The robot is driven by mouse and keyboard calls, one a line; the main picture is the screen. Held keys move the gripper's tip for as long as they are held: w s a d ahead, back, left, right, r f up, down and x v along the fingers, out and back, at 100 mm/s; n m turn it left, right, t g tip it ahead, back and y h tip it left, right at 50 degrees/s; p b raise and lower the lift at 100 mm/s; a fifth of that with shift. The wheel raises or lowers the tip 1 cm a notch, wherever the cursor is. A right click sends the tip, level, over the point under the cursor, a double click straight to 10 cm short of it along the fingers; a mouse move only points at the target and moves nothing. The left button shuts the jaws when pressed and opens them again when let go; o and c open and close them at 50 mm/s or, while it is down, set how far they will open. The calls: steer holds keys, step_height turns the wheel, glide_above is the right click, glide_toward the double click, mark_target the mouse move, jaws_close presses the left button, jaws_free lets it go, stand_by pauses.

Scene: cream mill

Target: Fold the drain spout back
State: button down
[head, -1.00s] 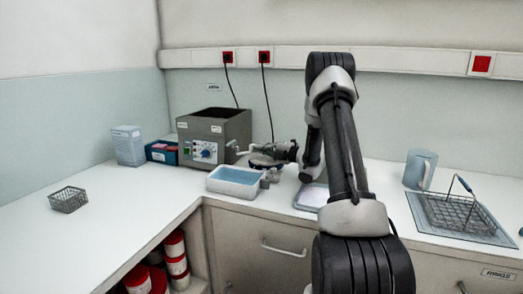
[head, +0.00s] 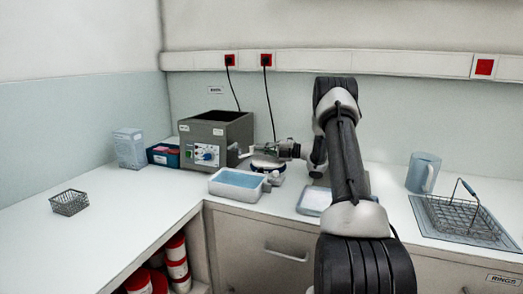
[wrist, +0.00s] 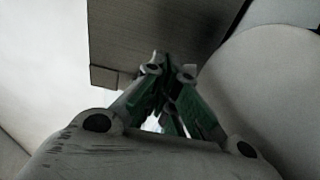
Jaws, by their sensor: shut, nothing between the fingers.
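The grey tank (head: 216,138) with a blue knob stands on the back counter. A small pale piece, possibly the drain spout (head: 240,152), shows by its right side; its exact pose is too small to tell. My gripper (head: 252,150) is just right of the tank, pointing left towards it, shut and empty. Its green fingers (wrist: 166,88) are together in the wrist view, close to the tank's grey wall (wrist: 140,35). I cannot tell whether the fingertips touch the spout, which the fingers may partly hide in the wrist view.
A white basin with blue liquid (head: 238,181) stands in front of the tank. A round device (head: 267,163) sits under my gripper. A shallow tray (head: 313,200) lies right of these. A jug (head: 422,172) and wire basket (head: 460,215) stand far right. The left counter is mostly clear.

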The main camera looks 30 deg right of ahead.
steer(key=v, duration=1.2)
